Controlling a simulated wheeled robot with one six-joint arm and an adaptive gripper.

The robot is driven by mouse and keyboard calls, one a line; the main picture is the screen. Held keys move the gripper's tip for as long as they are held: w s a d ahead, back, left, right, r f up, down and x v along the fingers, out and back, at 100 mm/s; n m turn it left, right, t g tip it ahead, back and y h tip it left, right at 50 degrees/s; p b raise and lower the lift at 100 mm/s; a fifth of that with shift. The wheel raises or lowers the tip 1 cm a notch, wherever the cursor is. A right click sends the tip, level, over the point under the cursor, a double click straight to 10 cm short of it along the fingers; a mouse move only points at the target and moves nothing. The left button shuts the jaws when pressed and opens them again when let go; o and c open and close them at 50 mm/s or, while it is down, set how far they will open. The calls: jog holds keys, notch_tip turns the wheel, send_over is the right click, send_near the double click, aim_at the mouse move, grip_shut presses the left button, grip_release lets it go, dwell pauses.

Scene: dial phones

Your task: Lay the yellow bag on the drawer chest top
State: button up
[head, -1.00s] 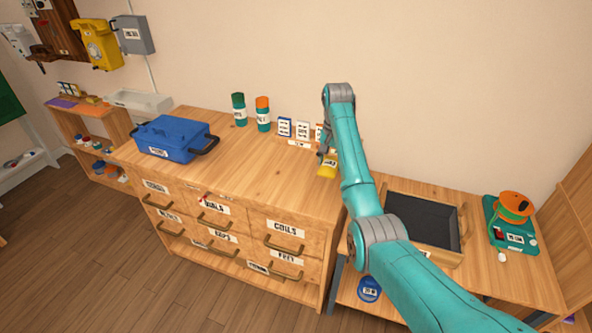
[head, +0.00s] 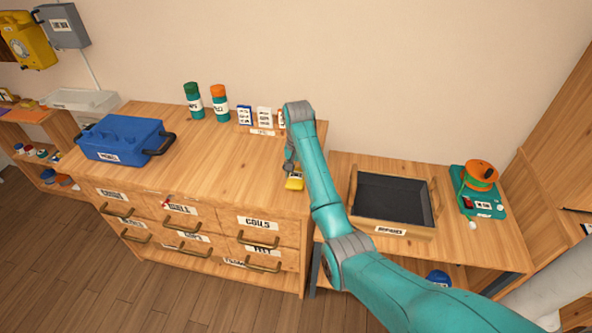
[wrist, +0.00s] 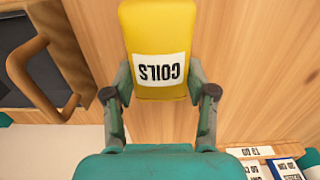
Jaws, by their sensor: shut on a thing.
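The yellow bag (wrist: 158,35), with a white label reading COILS, fills the middle of the wrist view between the two fingers of my gripper (wrist: 160,92). The fingers are shut on its sides. In the head view the yellow bag (head: 294,181) shows small under my gripper (head: 291,168), over the right part of the drawer chest top (head: 220,150). My arm hides part of this area. I cannot tell whether the bag touches the wood.
A blue case (head: 120,138) stands on the chest's left side. Two canisters, a green-capped one (head: 193,101) and an orange-capped one (head: 220,102), and small boxes (head: 264,117) line the back. A dark tray (head: 392,200) sits on the lower bench at right. The chest's middle is clear.

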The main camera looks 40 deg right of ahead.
jog(key=o, duration=1.2)
jog(key=shift+c, duration=0.2)
